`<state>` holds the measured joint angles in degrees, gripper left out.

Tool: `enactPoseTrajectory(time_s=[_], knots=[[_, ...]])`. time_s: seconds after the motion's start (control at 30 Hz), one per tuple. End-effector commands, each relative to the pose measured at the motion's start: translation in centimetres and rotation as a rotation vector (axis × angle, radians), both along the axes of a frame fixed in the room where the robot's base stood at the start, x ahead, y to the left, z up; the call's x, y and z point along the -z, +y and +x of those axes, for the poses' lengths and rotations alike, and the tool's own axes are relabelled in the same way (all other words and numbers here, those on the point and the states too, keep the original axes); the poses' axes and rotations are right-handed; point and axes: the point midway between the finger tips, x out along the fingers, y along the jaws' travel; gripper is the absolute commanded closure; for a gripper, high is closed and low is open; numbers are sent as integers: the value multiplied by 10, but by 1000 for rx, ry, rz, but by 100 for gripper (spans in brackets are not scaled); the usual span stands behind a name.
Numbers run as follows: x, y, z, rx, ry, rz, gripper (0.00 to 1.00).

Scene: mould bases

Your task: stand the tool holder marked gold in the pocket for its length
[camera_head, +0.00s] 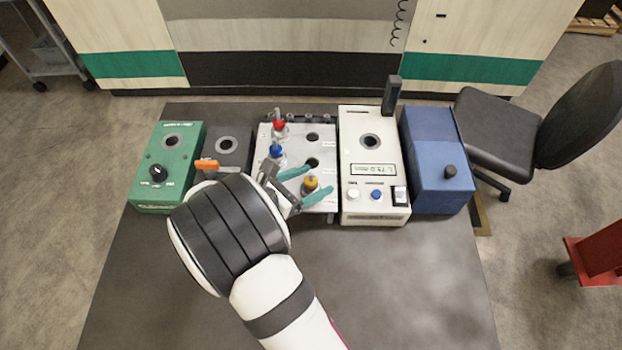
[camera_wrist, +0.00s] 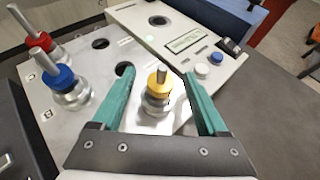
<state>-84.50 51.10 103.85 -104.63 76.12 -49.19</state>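The gold-marked tool holder (camera_head: 310,184) stands upright at the front right of the light grey mould base (camera_head: 265,200). It shows in the wrist view (camera_wrist: 158,90) with a silver body, a gold collar and a thin shank on top. My gripper (camera_head: 318,179) is open, with one green finger on each side of this holder and visible gaps on both sides. The fingers also show in the wrist view (camera_wrist: 159,74). Two dark round pockets are empty, a middle one (camera_head: 312,162) and a back one (camera_head: 313,137). Whether the gold holder sits in a pocket is hidden.
A red-collared holder (camera_head: 279,125) and a blue-collared holder (camera_head: 275,152) stand on the base's left side. A white display unit (camera_head: 371,165) and a blue box (camera_head: 433,160) are to the right. A green unit (camera_head: 168,165) is far left. The front right table is clear.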

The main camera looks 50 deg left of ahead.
Motion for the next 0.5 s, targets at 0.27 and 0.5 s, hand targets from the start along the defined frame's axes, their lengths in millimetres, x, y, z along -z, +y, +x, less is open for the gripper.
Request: enactPoseTrajectory(time_s=[0.27, 0.5], knots=[[0, 0, 0, 0, 1, -1, 24], [-18, 2, -38, -7, 0, 2, 24]])
